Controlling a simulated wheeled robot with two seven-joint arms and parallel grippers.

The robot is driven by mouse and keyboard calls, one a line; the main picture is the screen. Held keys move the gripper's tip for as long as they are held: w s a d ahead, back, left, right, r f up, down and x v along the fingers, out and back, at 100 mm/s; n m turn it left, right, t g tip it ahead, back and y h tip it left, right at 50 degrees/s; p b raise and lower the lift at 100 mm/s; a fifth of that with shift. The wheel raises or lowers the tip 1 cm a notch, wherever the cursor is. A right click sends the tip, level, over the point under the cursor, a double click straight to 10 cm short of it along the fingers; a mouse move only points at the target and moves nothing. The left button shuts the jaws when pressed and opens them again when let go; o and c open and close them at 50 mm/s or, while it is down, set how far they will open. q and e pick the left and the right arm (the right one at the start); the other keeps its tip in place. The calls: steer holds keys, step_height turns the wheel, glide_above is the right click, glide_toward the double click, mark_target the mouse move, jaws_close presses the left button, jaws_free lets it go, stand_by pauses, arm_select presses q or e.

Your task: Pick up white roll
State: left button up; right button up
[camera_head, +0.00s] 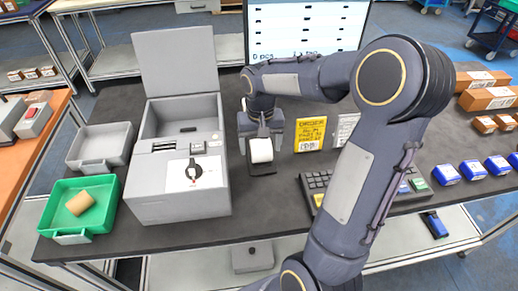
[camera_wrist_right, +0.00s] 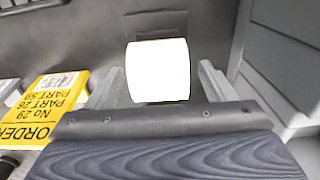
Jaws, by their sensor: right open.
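My right gripper (camera_head: 260,143) is open above the roll, pointing down. In the right wrist view its two fingers (camera_wrist_right: 161,72) are on either side of the roll, with a gap showing at each side. Whether the fingertips reach down to the table cannot be told. My left gripper is out of view.
The grey box-like machine (camera_head: 179,206) with raised lid stands close on the left. A green bin (camera_head: 56,203) holds a brown item. Blue packs (camera_head: 473,170) line the right side. A monitor (camera_head: 306,30) stands behind.

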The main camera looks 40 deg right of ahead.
steer(key=shift+f, duration=1.25)
steer(key=c, duration=1.1)
steer(key=shift+r, duration=0.1)
